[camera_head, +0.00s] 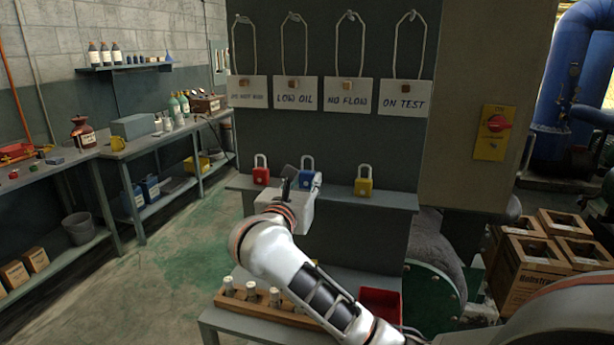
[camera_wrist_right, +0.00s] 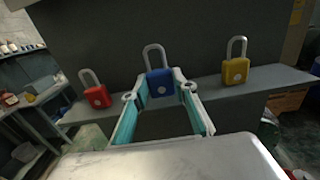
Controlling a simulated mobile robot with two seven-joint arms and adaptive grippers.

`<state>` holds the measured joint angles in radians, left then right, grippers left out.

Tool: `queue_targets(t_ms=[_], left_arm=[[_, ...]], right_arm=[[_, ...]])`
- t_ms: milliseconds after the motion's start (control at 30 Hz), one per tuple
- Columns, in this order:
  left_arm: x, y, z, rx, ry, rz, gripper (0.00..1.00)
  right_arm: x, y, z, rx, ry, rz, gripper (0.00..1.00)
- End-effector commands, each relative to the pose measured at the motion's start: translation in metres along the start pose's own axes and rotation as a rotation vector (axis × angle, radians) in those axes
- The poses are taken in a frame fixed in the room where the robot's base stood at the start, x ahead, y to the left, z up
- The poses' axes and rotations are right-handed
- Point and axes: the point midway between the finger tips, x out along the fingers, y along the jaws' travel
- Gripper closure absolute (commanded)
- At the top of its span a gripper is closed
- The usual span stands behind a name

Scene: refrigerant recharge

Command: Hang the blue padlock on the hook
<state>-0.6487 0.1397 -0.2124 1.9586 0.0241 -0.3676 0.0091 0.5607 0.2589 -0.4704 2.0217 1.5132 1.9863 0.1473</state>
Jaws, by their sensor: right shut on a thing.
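The blue padlock (camera_head: 308,178) is upright at the grey shelf, between the red padlock (camera_head: 261,171) and the yellow padlock (camera_head: 363,181). My right gripper (camera_head: 300,187) is at it from the front, shut on its body. In the right wrist view the blue padlock (camera_wrist_right: 160,84) sits between the two fingertips (camera_wrist_right: 159,92), shackle up. Its lower edge is partly hidden, so I cannot tell whether it touches the shelf. My left gripper is not in view.
The shelf (camera_head: 398,199) runs along the dark board. Tags such as LOW OIL (camera_head: 296,100) and ON TEST (camera_head: 404,103) hang above, with clear board below them. A red-knobbed yellow switch (camera_head: 491,133) is at right. A bottle rack (camera_head: 265,306) and red bin (camera_head: 380,305) stand below.

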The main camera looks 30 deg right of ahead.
Motion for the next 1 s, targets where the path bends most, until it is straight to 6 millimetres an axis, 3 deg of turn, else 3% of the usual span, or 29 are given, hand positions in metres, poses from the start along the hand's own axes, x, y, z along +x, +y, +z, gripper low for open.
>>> queue_targets(t_ms=[700, 1000], left_arm=[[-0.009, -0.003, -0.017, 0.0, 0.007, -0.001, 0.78], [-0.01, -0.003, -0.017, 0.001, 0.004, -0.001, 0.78]], right_arm=[[-0.052, 0.0, 0.0, 0.001, 0.0, 0.001, 0.9], [-0.061, 0.0, 0.001, 0.001, -0.001, 0.0, 0.9]])
